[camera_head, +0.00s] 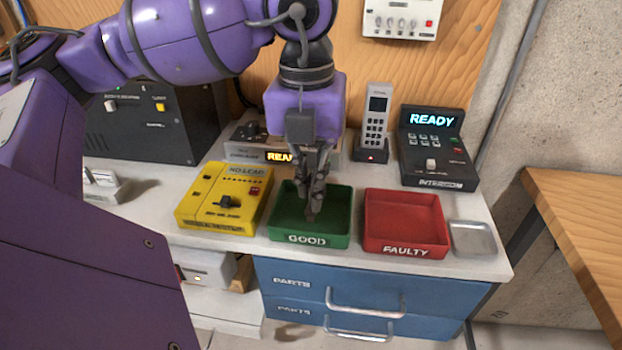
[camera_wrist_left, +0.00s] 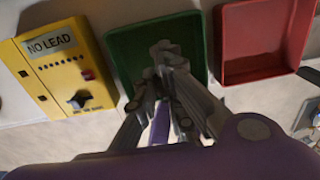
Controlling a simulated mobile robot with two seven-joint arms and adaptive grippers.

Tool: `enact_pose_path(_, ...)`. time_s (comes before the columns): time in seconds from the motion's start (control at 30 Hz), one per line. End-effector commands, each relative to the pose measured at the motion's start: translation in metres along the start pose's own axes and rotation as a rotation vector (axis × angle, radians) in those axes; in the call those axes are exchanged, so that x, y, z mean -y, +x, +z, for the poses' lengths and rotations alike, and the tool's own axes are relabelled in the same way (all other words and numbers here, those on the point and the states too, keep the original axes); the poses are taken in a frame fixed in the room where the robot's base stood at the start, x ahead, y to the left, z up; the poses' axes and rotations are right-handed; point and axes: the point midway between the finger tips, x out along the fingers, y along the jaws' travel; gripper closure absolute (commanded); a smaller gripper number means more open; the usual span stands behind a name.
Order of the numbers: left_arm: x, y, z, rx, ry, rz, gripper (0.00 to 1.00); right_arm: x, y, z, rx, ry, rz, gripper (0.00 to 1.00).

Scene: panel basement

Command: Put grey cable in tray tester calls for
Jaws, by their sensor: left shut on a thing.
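My left gripper (camera_head: 313,212) points down over the green tray marked GOOD (camera_head: 340,241). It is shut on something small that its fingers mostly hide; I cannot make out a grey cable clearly. In the left wrist view the gripper (camera_wrist_left: 163,50) is also over the green tray (camera_wrist_left: 120,45). The red tray marked FAULTY (camera_head: 402,250) stands to the right; I see nothing in it. The yellow tester (camera_head: 205,212) stands left of the green tray. Its display reads NO LEAD, and a dark knob is on its front. My right gripper is not in view.
Behind the trays are a handset in its stand (camera_head: 376,120), a black intercom (camera_head: 432,165) reading READY and a grey device partly behind my gripper. A small metal dish (camera_head: 473,239) is right of the red tray. Blue drawers (camera_head: 300,283) are below the bench top.

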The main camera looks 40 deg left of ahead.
Motion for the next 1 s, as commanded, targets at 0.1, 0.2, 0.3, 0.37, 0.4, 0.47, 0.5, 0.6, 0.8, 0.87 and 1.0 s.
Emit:
enact_pose_path(0.1, 0.0, 0.003, 0.0, -0.001, 0.0, 0.001, 1.0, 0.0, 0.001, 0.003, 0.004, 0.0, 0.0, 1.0)
enact_pose_path(0.2, 0.0, 0.007, 0.0, -0.001, 0.0, 0.001, 1.0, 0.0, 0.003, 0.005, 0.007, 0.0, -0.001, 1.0)
enact_pose_path(0.3, 0.0, 0.01, 0.0, -0.001, 0.0, 0.0, 1.0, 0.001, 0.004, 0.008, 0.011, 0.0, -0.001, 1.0)
enact_pose_path(0.37, 0.0, 0.011, 0.0, -0.001, 0.0, 0.001, 1.0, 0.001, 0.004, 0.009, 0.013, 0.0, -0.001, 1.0)
enact_pose_path(0.4, -0.001, 0.013, 0.0, -0.001, 0.0, 0.001, 1.0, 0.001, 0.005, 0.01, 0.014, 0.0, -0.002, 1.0)
enact_pose_path(0.47, -0.001, 0.013, 0.0, -0.001, 0.0, 0.0, 1.0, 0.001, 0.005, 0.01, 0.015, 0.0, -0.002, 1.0)
enact_pose_path(0.5, 0.0, 0.012, 0.0, 0.0, 0.0, 0.0, 1.0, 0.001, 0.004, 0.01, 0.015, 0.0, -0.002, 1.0)
enact_pose_path(0.6, 0.0, 0.012, 0.0, 0.0, 0.0, 0.0, 0.8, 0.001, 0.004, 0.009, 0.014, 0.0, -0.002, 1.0)
enact_pose_path(0.8, 0.0, 0.012, 0.0, 0.0, 0.0, 0.0, 0.73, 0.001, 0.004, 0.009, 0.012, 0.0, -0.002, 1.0)
enact_pose_path(0.87, 0.0, 0.012, 0.0, 0.0, 0.0, 0.0, 0.73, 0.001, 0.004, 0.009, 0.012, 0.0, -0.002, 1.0)
enact_pose_path(1.0, 0.0, 0.009, 0.0, 0.0, 0.0, -0.001, 0.73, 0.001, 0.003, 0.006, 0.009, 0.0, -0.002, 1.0)
